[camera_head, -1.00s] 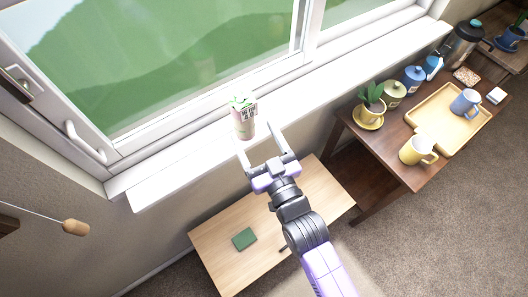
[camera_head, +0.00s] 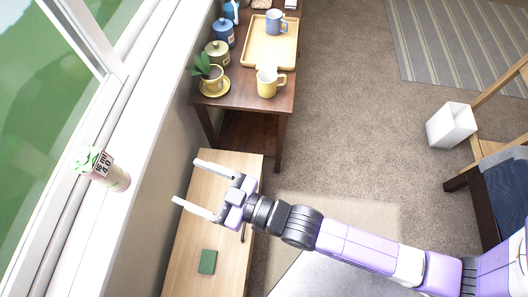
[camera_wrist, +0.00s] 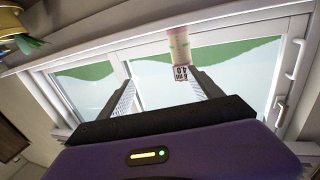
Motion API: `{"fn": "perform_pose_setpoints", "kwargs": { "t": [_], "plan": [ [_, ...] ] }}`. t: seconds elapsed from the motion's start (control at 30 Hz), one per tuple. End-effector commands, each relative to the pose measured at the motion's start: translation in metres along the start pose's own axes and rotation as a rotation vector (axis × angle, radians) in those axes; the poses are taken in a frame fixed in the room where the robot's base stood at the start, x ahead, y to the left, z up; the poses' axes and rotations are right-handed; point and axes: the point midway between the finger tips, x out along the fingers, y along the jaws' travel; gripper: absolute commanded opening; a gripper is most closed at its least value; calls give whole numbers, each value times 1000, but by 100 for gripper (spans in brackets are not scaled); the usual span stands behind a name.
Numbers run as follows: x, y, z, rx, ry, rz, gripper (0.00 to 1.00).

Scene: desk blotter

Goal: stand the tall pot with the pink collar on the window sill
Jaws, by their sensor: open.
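The tall pot (camera_head: 117,180), pale with pinkish parts, a black-printed white label and green leaves at its top, stands upright on the white window sill (camera_head: 128,132). The wrist view shows the same pot (camera_wrist: 179,46) upside down, beyond my fingers, with the sill (camera_wrist: 120,37) along the top. My gripper (camera_head: 186,181) is open and empty, to the right of the pot and clear of it, over the light wooden table. Its two fingers (camera_wrist: 163,80) show apart in the wrist view, with nothing between them.
A light wooden table (camera_head: 190,240) holds a small green book (camera_head: 207,262). A white bin (camera_head: 450,126) stands on the carpet at right.

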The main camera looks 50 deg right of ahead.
Motion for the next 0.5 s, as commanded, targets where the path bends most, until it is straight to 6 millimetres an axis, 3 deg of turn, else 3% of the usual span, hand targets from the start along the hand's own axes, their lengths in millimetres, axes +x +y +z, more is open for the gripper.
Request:
{"fn": "perform_pose_setpoints", "kwargs": {
  "t": [0.03,0.2,0.4,0.5],
  "plan": [
    [-29,12,5,-1,-30,32,75],
    [-107,35,2,3,-99,121,75],
    [-187,45,-18,18,-178,225,75],
    [-216,46,-31,30,-213,271,75]
  ]
}}
